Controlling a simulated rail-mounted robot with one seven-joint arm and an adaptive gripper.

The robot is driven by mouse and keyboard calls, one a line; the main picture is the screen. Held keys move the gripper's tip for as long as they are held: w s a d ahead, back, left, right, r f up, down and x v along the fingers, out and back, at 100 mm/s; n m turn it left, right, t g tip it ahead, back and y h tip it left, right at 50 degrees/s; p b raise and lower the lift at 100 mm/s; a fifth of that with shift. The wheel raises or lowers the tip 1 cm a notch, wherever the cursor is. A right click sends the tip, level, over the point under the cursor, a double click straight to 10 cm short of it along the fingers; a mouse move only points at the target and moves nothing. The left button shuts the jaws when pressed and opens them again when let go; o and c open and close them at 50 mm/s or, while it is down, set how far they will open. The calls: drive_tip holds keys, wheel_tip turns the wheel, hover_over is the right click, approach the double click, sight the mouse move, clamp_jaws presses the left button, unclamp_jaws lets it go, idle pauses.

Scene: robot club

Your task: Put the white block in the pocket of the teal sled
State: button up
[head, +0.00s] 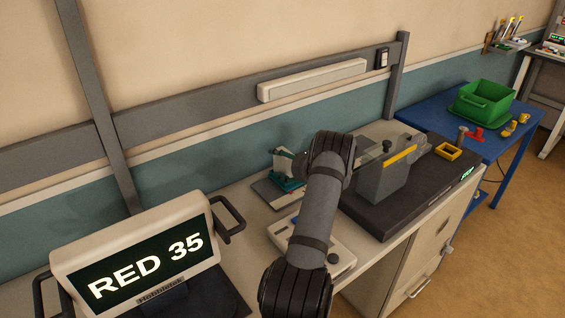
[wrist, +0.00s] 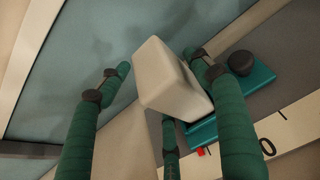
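The white block (wrist: 165,78) sits tilted among the dark green fingers of my gripper (wrist: 158,66) in the wrist view. The right finger overlaps its edge, and it hides the tip of the lower finger. A narrow gap shows beside the left fingertip, but the block looks held. The teal sled (wrist: 262,77), with a black knob (wrist: 241,63), lies behind the block at right; its pocket is not clearly visible. In the head view the block (head: 283,153) appears above the teal sled (head: 290,184), and my arm hides much of my gripper.
A scale strip (wrist: 280,132) with a red mark runs beside the sled. A dark-based machine (head: 385,222) stands right of my arm. A display reading RED 35 (head: 145,262) stands at front left. A green bin (head: 484,101) sits on the blue table (head: 425,111).

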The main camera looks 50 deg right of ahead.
drive_tip(key=shift+r, duration=0.1)
drive_tip(key=shift+s+r+p, duration=0.1)
drive_tip(key=shift+r+p, duration=0.1)
drive_tip(key=shift+p, duration=0.1)
drive_tip(key=shift+b+v, duration=1)
drive_tip(key=shift+v, duration=4.9)
drive_tip(key=shift+a+f, duration=0.1)
